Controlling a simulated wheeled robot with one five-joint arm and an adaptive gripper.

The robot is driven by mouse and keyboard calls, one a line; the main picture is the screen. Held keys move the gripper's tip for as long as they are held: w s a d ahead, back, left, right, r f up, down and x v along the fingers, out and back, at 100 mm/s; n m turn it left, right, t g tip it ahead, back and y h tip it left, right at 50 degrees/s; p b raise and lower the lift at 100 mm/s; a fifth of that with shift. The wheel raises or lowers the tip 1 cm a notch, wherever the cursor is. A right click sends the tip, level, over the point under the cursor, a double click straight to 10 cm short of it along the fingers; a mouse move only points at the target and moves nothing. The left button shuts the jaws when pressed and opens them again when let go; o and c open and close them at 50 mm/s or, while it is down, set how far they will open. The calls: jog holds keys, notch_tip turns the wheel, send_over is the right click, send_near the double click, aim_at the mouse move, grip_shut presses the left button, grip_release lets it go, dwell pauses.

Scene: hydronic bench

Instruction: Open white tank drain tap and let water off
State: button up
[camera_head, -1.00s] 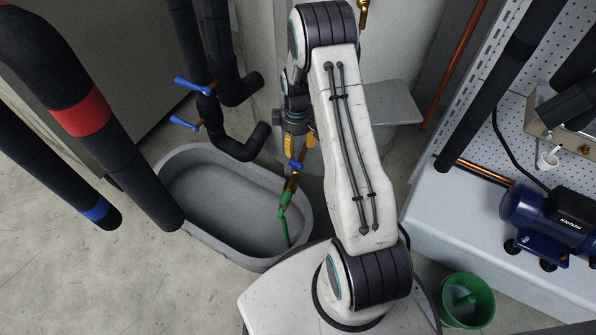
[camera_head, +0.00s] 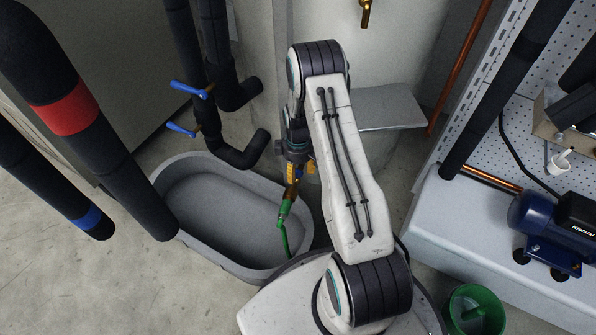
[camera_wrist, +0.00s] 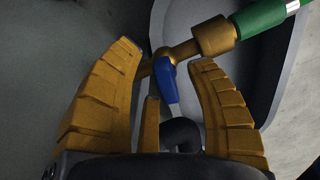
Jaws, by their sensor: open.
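The drain tap has a brass body (camera_wrist: 182,50) and a blue lever (camera_wrist: 168,82). In the wrist view the lever points toward my palm. My gripper (camera_wrist: 165,62) is open, its yellow fingers on both sides of the lever; I cannot tell whether any finger touches it. In the head view my gripper (camera_head: 293,168) is right above the brass tap (camera_head: 291,190) and hides most of the lever. A green hose (camera_head: 283,232) runs from the tap into the grey tub (camera_head: 166,226); it also shows in the wrist view (camera_wrist: 262,16). The white tank (camera_head: 400,50) stands behind.
Black pipes with two blue-handled valves (camera_head: 190,90) rise left of my gripper. A grey shelf plate (camera_head: 385,108) is to its right. A blue pump (camera_head: 545,228) sits on the white bench at right, with a green bucket (camera_head: 474,310) below. Another brass tap (camera_head: 366,12) is higher up.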

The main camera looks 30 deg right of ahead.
jog(key=shift+o, duration=0.4)
jog(key=shift+f, duration=0.1)
grip_shut()
